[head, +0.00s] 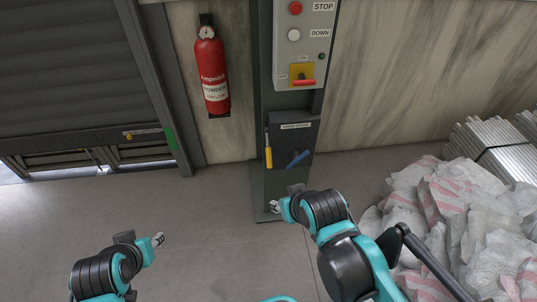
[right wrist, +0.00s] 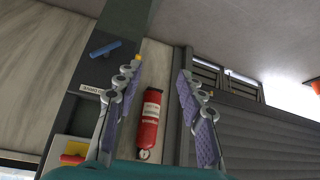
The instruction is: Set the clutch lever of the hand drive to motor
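The hand drive box (head: 292,138) is a dark housing with a white label, low on the grey column. A yellow lever (head: 268,157) hangs down at its left side. A blue handle (head: 298,159) sits tilted on its lower front; it also shows in the right wrist view (right wrist: 105,49). Which one is the clutch lever, and its setting marks, I cannot read. My right gripper (head: 275,207) is below the box, apart from both handles. In the right wrist view its fingers (right wrist: 160,70) are spread and empty. My left gripper (head: 158,240) is at lower left, far from the box; its fingers are too small to judge.
Above the box is a grey control panel (head: 305,45) with STOP and DOWN buttons and a red-handled switch (head: 303,82) on a yellow plate. A fire extinguisher (head: 212,75) hangs left of the column. White sacks (head: 440,215) lie at right. The floor at left is clear.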

